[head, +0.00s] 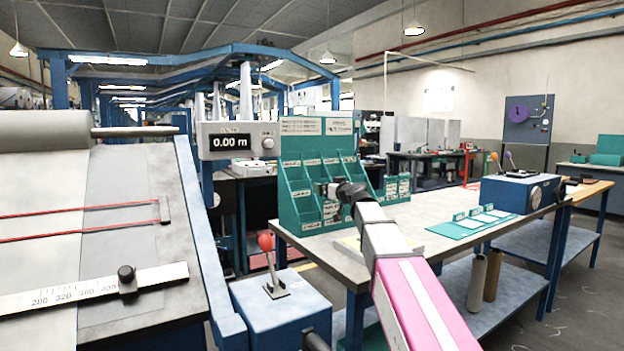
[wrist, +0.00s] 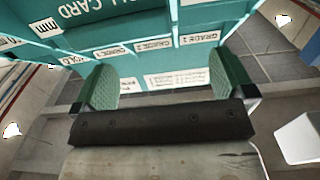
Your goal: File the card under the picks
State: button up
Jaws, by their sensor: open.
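A teal card rack (head: 300,211) with stepped, labelled compartments and a printed header stands on the grey table. In the wrist view the rack (wrist: 150,66) appears upside down, with labels that read like grades; I cannot make out "picks". My gripper (head: 336,191) is in front of the rack's lower compartments. In the wrist view my gripper (wrist: 165,84) is open, with its two green-padded fingers apart and no card visible between them. I cannot tell which card is the task's card.
A smaller teal holder (head: 397,189) with white cards adjoins the rack's right. A blue box (head: 515,194) sits at the table's (head: 415,213) right. A red-knobbed lever (head: 267,245) stands left of the table.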

jog(key=s+a+r, duration=0.5)
jog(key=s+a, duration=0.1)
jog(key=shift+a+r, duration=0.15)
jog(key=shift+a, duration=0.1)
dwell(0.3)
